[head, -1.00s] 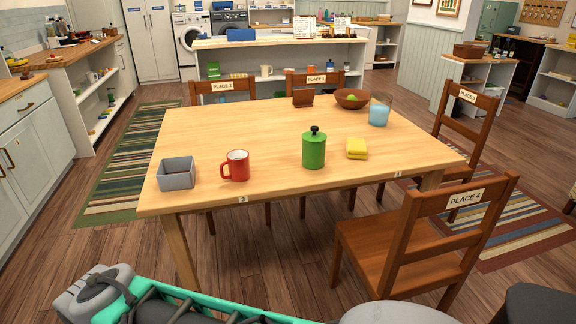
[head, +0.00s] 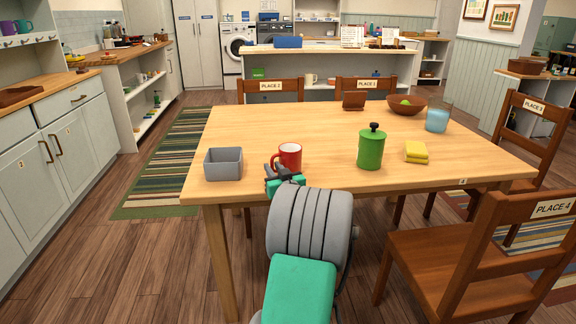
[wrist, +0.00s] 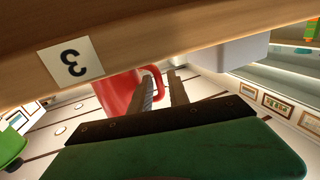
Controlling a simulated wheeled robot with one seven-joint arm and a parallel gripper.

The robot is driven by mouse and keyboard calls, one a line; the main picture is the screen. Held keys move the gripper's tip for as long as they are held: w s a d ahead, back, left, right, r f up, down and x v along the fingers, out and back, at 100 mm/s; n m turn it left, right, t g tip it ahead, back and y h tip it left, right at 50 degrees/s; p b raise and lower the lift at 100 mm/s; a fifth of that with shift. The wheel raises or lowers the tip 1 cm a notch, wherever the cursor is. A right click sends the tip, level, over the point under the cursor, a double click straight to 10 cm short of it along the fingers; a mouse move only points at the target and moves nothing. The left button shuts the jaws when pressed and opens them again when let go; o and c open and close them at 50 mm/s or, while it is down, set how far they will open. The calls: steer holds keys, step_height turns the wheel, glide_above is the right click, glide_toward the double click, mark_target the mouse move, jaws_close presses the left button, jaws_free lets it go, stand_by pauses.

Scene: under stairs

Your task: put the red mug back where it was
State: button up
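The red mug (head: 288,156) stands upright near the front edge of the wooden table (head: 310,130), right of the grey box (head: 223,164). My gripper (head: 278,172) is at the table's front edge, close in front of the mug and partly covering its lower part. In the wrist view, which is upside down, the two fingers (wrist: 163,87) are apart with a gap between them. The mug (wrist: 116,92) and its handle are just beyond the fingertips. I cannot tell whether the handle lies between them.
A green canister (head: 371,150), a yellow sponge (head: 416,152), a blue glass (head: 437,121) and a brown bowl (head: 407,106) stand further right on the table. The chair marked Place 4 (head: 480,245) is at the front right. Open floor (head: 150,270) lies to the left.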

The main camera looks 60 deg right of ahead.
steer(key=x, duration=0.5)
steer(key=shift+r+b, duration=0.1)
steer(key=shift+b, duration=0.25)
steer(key=shift+d+r, duration=0.1)
steer(key=shift+c, duration=0.5)
jaws_close()
stand_by(0.3)
